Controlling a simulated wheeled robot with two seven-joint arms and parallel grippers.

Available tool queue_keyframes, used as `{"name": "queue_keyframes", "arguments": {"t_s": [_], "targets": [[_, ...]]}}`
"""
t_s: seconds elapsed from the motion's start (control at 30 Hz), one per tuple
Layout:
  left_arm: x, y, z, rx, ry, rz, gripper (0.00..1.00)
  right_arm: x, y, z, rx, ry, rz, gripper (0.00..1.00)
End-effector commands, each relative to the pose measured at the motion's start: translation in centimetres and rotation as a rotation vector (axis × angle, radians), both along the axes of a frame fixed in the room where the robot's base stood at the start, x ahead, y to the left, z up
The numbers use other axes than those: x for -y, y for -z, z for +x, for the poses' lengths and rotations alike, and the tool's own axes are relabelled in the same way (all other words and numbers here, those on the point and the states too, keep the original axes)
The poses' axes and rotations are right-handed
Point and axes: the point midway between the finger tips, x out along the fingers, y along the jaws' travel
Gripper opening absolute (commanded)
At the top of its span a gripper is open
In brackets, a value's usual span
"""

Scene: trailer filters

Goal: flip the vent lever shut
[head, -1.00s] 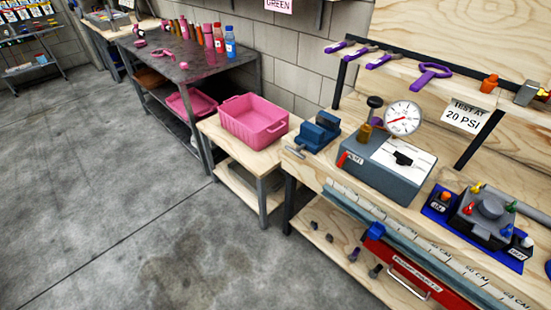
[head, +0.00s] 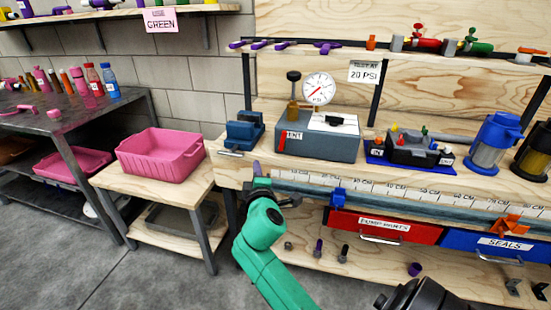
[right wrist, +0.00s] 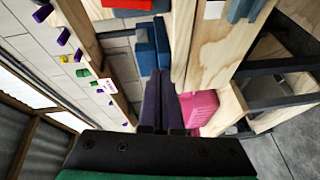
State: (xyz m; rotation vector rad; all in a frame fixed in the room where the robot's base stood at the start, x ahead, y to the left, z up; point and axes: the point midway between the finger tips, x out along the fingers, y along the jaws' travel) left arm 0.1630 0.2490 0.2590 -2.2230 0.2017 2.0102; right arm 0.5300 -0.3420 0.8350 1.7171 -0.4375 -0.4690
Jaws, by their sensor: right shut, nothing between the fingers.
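The vent lever (head: 282,142) is a small red bar at the left front edge of the grey test box (head: 325,145), beside the partly hidden VENT label. It stands tilted, close to upright. A round pressure gauge (head: 319,88) rises behind it. My right gripper (head: 257,168), on the green arm, is at the bench's front edge, below and left of the lever and apart from it. Its purple fingers are together and empty, as the right wrist view (right wrist: 161,100) also shows. I cannot make out the lever in the right wrist view. My left gripper is not in view.
A blue vise (head: 244,131) stands left of the test box. A pink bin (head: 160,158) sits on the lower table at left. A blue tray (head: 376,157) with fittings is right of the box. A ruler strip (head: 400,188) runs along the bench front.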

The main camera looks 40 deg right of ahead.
Motion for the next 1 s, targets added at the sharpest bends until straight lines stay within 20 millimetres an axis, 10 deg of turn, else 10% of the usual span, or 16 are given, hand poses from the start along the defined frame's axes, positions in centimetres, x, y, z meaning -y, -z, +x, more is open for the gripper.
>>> {"name": "queue_keyframes", "arguments": {"t_s": [0.2, 0.53, 1.0], "targets": [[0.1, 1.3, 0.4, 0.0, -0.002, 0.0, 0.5, 1.1, -5.1, -2.6, 0.101, 0.077, -0.086, 0.0], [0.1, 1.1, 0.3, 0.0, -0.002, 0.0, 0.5, 1.3, -5.2, -2.2, 0.099, 0.075, -0.086, 0.0], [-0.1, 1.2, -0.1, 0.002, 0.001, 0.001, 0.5, 6.6, -5.7, 5.0, 0.1, 0.075, -0.085, 0.0]]}}
